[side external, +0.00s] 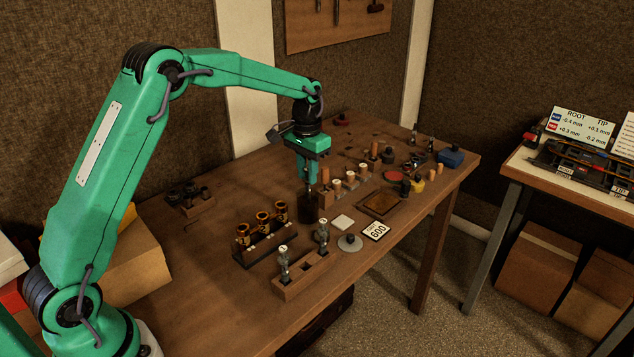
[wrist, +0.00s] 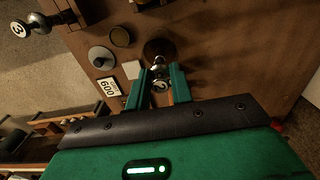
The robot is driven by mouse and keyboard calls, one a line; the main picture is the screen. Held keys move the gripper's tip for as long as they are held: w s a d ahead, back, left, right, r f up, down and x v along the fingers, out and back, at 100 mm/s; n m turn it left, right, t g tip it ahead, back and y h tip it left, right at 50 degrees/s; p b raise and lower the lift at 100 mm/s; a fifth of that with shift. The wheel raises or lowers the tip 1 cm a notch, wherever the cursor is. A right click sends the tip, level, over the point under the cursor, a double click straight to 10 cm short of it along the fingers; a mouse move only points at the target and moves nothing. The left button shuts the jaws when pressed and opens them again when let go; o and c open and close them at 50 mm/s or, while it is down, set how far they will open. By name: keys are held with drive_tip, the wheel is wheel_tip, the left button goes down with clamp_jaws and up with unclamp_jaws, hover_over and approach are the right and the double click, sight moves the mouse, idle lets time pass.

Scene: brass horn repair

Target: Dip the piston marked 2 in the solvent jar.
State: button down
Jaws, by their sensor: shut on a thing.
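My gripper (side external: 311,182) points straight down over the dark solvent jar (side external: 308,211) at the middle of the table. In the wrist view its fingers (wrist: 161,88) are shut on the piston marked 2 (wrist: 158,70), whose numbered top faces the camera. The piston's lower part points into the round dark mouth of the jar (wrist: 161,46); how deep it reaches is hidden. Two other silver pistons stand in a wooden rack (side external: 304,281) at the front, and one marked 3 (wrist: 19,29) shows in the wrist view.
A block with three brass casings (side external: 262,221) stands left of the jar.

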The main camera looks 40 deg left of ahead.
drive_tip(key=shift+r, duration=0.8)
drive_tip(key=shift+r, duration=0.2)
idle(0.8)
wheel_tip(320, 180, up, 11)
drive_tip(key=shift+f, duration=0.15)
idle(2.0)
drive_tip(key=shift+s, duration=0.1)
drive_tip(key=s+d+f, duration=0.2)
drive_tip(key=s+f, duration=0.1)
drive_tip(key=s, duration=0.4)
drive_tip(key=s+d+f, duration=0.2)
drive_tip(key=s+d, duration=0.1)
drive_tip(key=s, duration=0.4)
drive_tip(key=shift+d+f, duration=0.25)
drive_tip(key=shift+f, duration=0.15)
drive_tip(key=shift+w, duration=0.1)
idle(0.4)
